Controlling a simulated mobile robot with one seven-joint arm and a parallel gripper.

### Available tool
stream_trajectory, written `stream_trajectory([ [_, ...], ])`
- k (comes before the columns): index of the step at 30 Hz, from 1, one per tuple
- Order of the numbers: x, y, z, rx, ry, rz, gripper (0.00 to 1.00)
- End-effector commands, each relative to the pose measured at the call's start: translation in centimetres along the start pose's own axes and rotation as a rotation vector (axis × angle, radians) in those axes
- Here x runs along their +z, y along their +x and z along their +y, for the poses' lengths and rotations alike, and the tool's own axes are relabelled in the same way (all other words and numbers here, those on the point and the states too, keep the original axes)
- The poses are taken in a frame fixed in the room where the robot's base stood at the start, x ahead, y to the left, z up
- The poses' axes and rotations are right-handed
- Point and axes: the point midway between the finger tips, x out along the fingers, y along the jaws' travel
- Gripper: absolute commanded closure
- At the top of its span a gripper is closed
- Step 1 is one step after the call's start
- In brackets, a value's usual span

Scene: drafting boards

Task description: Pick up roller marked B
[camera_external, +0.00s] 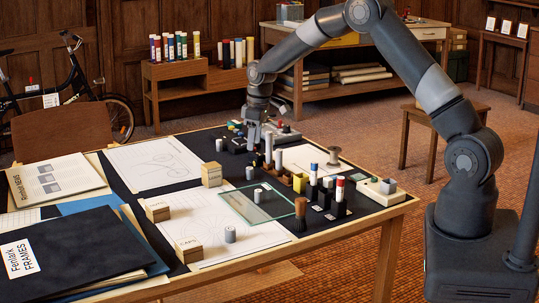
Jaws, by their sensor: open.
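My gripper (253,147) points down over the far side of the drafting table, among small dark blocks and tools. It is open, and no held object shows. No letter B is legible on any piece, so I cannot tell which is the roller marked B. What lies right behind the fingers is hidden.
Wooden blocks (211,175) stand on the drawings. Upright tubes (314,174), a brush (300,215) and a spool (334,155) crowd the table's right side. A black folder (75,258) covers the near left. A stool (440,120) stands behind my arm.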

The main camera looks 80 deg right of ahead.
Motion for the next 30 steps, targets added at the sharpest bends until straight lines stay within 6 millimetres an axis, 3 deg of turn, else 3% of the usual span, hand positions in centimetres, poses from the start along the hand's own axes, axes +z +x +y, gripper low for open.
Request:
stream_trajectory([
  [9,0.0,4.5,0.0,-0.001,0.0,-0.003,0.52],
  [17,-0.1,6.6,0.1,-0.001,0.0,-0.002,0.52],
  [24,-0.4,10.0,0.2,-0.001,0.0,-0.002,0.52],
  [30,-0.4,10.5,0.2,0.0,0.0,0.0,0.52],
])
